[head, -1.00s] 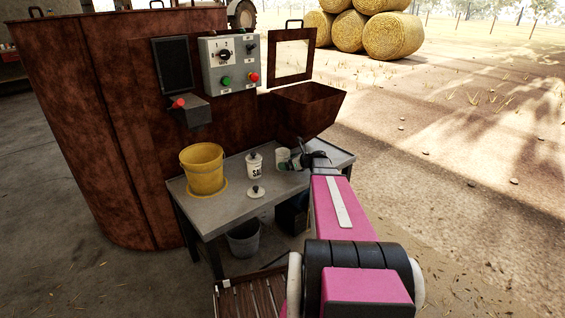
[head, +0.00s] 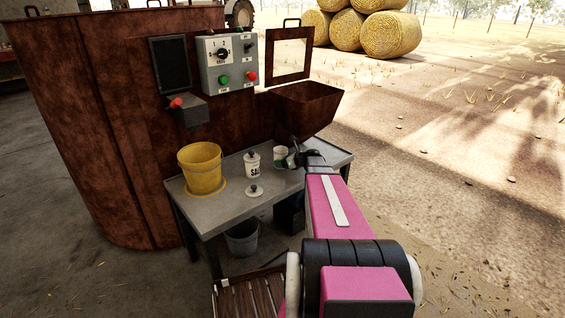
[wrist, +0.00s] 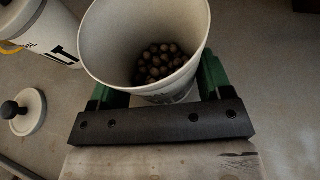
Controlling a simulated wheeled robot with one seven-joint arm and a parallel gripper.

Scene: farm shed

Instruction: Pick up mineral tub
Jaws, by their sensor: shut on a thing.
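The mineral tub, a white open-topped tub (head: 280,155), stands on the grey table near its back edge in the head view. In the wrist view the tub (wrist: 110,45) fills the upper middle, with brown round pellets inside. My gripper (wrist: 158,85) has its green fingers on both sides of the tub and is shut on it. In the head view my gripper (head: 292,158) sits at the tub's right side and hides part of it. I cannot tell whether the tub's base is off the table.
The salt tub (head: 252,163) stands left of the mineral tub, with a loose lid (head: 254,191) in front. A yellow bucket (head: 200,168) is farther left on the table (head: 225,208). A rusty hopper (head: 303,108) juts out behind. The table's front middle is clear.

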